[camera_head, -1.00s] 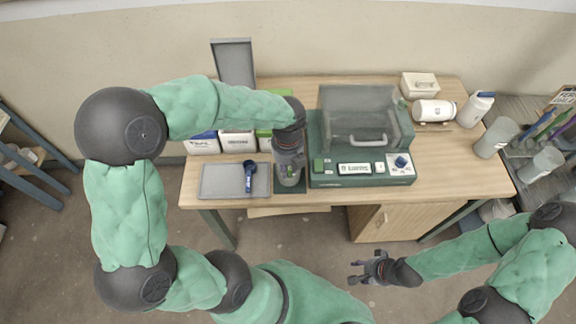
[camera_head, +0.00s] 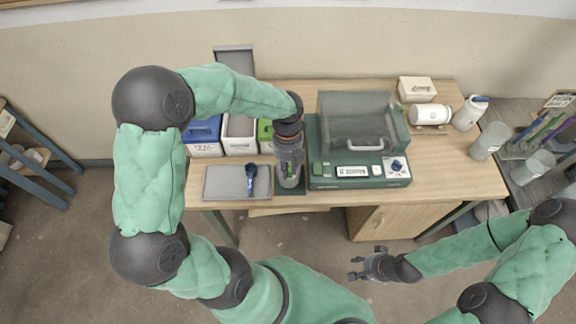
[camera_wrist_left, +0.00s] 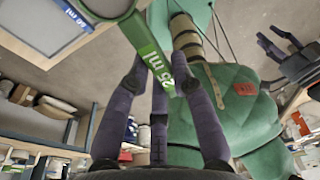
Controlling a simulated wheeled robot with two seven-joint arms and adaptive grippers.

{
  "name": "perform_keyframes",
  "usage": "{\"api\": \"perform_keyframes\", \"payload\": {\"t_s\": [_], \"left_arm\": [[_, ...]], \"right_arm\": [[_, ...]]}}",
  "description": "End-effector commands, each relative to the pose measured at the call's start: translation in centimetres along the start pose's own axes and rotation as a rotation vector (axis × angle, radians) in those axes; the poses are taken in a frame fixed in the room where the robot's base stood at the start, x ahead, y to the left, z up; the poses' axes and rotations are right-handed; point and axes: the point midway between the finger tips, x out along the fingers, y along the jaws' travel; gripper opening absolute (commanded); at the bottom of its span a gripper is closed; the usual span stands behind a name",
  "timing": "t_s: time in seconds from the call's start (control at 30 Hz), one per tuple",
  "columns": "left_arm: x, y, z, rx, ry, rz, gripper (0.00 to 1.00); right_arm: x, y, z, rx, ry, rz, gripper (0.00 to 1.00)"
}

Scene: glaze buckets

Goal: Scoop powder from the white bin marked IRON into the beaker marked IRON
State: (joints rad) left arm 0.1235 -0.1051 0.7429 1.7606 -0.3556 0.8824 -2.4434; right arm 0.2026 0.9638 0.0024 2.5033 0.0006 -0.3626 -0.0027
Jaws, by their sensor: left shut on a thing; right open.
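My left gripper (camera_head: 289,178) is over the dark green mat left of the green machine. It is shut on a green handle marked 25 ml (camera_wrist_left: 160,62), which shows between its fingers in the left wrist view. The white bin (camera_head: 240,142) stands between a blue-lidded bin and a green-lidded bin, behind and left of this gripper. It looks open, with a grey lid (camera_head: 234,60) upright behind it. I cannot read its label. I cannot make out a beaker marked IRON. My right gripper (camera_head: 370,264) is open and empty in front of the table.
A grey tray (camera_head: 220,182) holds a blue scoop (camera_head: 251,178). The blue-lidded bin (camera_head: 204,138) is beside the white bin. The green machine (camera_head: 360,155) fills the table's middle. The table front right of the machine is clear.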

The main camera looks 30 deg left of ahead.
Motion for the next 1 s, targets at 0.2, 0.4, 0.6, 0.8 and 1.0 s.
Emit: {"api": "perform_keyframes", "payload": {"t_s": [0.2,0.4,0.6,0.8,1.0], "left_arm": [[-0.6,0.0,0.1,-0.001,0.045,0.0,0.0],[-0.9,0.0,0.1,-0.001,0.089,0.0,0.0],[-1.3,0.0,0.2,-0.002,0.139,0.001,0.0],[-1.7,0.0,0.3,-0.002,0.19,0.0,0.0],[-2.3,0.0,0.4,-0.002,0.253,0.001,0.0]], "right_arm": [[-1.3,-0.5,0.1,0.0,0.0,0.0,0.43],[-2.2,-0.8,0.1,0.0,0.0,0.0,0.43],[-3.2,-1.1,0.1,0.0,0.0,0.0,0.43],[-4.2,-1.5,0.2,0.0,0.0,0.0,0.43],[-5.1,-1.8,0.2,0.0,0.0,0.0,0.43]]}}
